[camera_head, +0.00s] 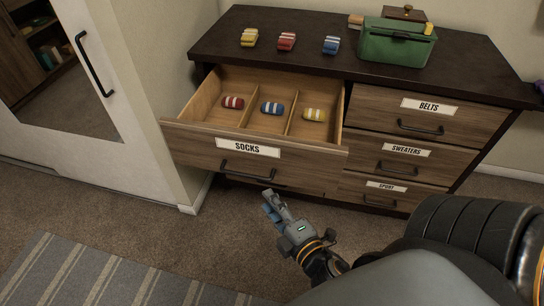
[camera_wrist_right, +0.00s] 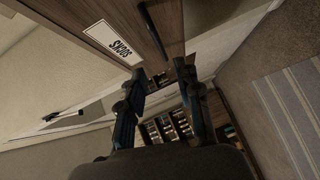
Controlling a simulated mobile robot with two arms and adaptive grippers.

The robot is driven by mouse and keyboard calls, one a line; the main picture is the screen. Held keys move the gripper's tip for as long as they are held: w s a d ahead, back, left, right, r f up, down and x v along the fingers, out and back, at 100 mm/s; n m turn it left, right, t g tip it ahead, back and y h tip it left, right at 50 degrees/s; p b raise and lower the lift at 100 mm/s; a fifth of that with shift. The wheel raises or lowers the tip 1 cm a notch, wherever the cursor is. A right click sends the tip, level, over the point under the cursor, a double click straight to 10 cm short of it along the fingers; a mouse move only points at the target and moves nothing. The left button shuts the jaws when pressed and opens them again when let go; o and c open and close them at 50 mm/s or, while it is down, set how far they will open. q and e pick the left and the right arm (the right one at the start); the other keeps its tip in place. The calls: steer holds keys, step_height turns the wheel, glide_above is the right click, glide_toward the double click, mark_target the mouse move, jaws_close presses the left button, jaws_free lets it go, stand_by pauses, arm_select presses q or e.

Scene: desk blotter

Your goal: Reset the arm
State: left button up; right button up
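My right gripper (camera_head: 271,205) is in front of the dresser, below and a little right of the handle of the open SOCKS drawer (camera_head: 191,140). It is apart from the handle and holds nothing. In the right wrist view the two fingers of this gripper (camera_wrist_right: 160,76) stand apart with an empty gap between them. The drawer's SOCKS label (camera_wrist_right: 112,42) and dark handle (camera_wrist_right: 153,32) show above the fingers there. My left gripper is not in view.
The drawer's three compartments hold red (camera_head: 233,102), blue (camera_head: 272,108) and yellow (camera_head: 314,115) rolled socks. Three similar rolls and a green box (camera_head: 394,46) stand on the dresser top (camera_head: 290,62). The BELTS drawer (camera_head: 425,121) is shut. Carpet in front is clear, with a striped rug (camera_head: 110,275).

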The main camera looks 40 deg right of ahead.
steer(key=shift+f, duration=0.1)
stand_by(0.4)
step_height(320, 180, down, 15)
steer(key=s+d+m+g+h, duration=0.1)
steer(key=s+m+g, duration=0.1)
steer(key=m+g, duration=0.6)
steer(key=s+a+f+m+g+y, duration=0.3)
steer(key=s+a+f+m+g, duration=0.25)
steer(key=s+f, duration=0.35)
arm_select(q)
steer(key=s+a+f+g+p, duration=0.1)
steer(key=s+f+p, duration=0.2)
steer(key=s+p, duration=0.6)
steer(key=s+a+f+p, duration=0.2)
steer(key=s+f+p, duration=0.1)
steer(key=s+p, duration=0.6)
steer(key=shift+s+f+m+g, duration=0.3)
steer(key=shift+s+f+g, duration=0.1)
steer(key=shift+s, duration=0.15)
arm_select(e)
steer(key=s+d+f+g, duration=0.1)
steer(key=s+d+f, duration=0.1)
steer(key=s, duration=0.7)
steer(key=s+d+f+g, duration=0.1)
steer(key=s+d+f, duration=0.1)
steer(key=s+f, duration=0.3)
steer(key=s, duration=0.4)
steer(key=shift+s+h, duration=0.2)
steer(key=shift+h, duration=0.2)
